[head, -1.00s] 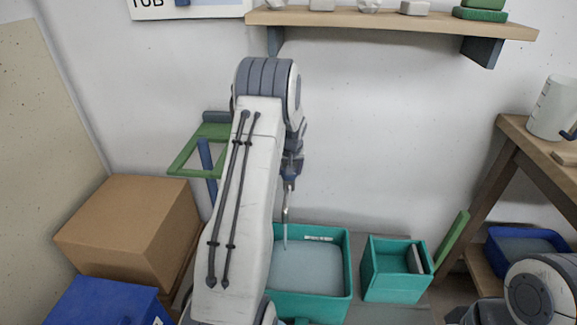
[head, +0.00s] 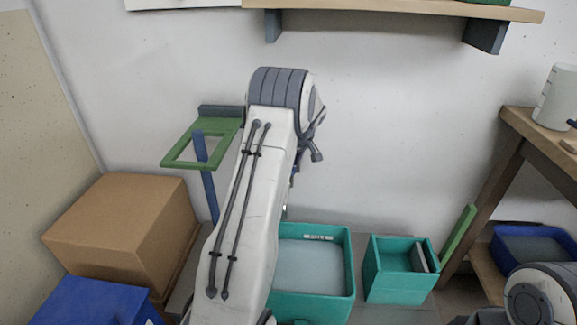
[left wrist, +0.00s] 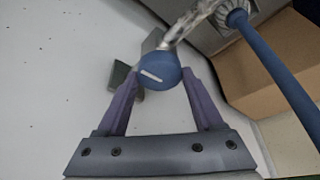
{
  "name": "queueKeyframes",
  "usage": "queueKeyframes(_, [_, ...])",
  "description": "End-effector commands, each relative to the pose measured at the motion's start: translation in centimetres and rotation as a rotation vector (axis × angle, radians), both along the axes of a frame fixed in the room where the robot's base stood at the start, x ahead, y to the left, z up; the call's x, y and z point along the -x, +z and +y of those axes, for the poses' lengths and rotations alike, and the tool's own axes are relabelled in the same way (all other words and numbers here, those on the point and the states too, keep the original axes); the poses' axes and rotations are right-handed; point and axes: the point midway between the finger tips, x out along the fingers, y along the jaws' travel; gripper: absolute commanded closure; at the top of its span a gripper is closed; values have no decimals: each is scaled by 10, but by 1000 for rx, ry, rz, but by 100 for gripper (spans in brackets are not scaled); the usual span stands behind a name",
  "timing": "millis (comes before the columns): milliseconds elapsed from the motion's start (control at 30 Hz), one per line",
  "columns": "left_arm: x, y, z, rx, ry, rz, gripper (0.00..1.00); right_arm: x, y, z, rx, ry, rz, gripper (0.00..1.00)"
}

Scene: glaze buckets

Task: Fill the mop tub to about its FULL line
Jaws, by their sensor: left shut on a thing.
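The teal mop tub (head: 352,270) stands on the floor against the wall, partly hidden by my left arm. Grey water (head: 308,268) fills much of it, its far edge close under a small white label (head: 318,237) on the inner back wall. The label's writing is too small to read surely. In the left wrist view, my left gripper (left wrist: 160,78) is shut on a round blue knob (left wrist: 158,70) with a white mark. In the head view, my arm hides most of that gripper. A pale spout tip (head: 285,212) shows beside my arm, above the tub. My right gripper is out of view.
A smaller teal bin (head: 395,285) stands right of the tub. A cardboard box (head: 120,225) and a blue box (head: 95,303) are at left. A green wall bracket (head: 175,158) holds a blue pole (head: 209,190). A wooden shelf (head: 400,8) is above.

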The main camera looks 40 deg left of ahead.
Motion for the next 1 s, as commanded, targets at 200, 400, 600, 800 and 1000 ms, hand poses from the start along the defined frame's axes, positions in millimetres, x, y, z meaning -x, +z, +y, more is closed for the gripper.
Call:
queueKeyframes(200, [1, -1, -1, 3, 13, 5, 87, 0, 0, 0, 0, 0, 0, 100])
queueKeyframes(400, [2, -2, -1, 4, 13, 5, 87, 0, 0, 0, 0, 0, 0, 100])
queueKeyframes(600, [1, -1, -1, 3, 11, 4, 1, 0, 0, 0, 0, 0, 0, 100])
queueKeyframes(800, [1, 0, 0, 2, 9, 2, 1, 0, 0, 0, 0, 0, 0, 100])
queueKeyframes(1000, [1, 17, -6, 0, 8, -1, 1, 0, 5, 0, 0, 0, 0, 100])
